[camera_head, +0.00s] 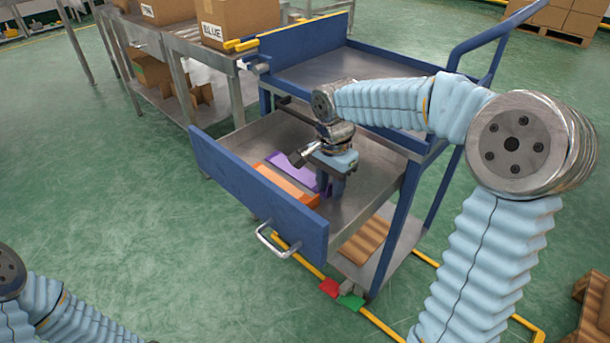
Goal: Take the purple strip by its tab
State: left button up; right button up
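The purple strip (283,165) lies flat in the open drawer (255,195) of the blue cart. Its left part shows; its right end runs under and behind my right gripper, so I cannot make out its tab. My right gripper (331,188) points down into the drawer at the strip's right end. The fingers are small and dark in this view, so I cannot tell whether they hold the strip or touch it. My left gripper is outside the picture; only part of my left arm shows at the lower left.
An orange strip (289,186) lies beside the purple one, nearer the drawer's blue front. The drawer walls surround the gripper. The cart's upper tray (330,70) is above and behind it. A metal table (180,40) with cardboard boxes stands at the upper left. The green floor is clear at left.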

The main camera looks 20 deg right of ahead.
jog(key=shift+c, duration=0.4)
grip_shut()
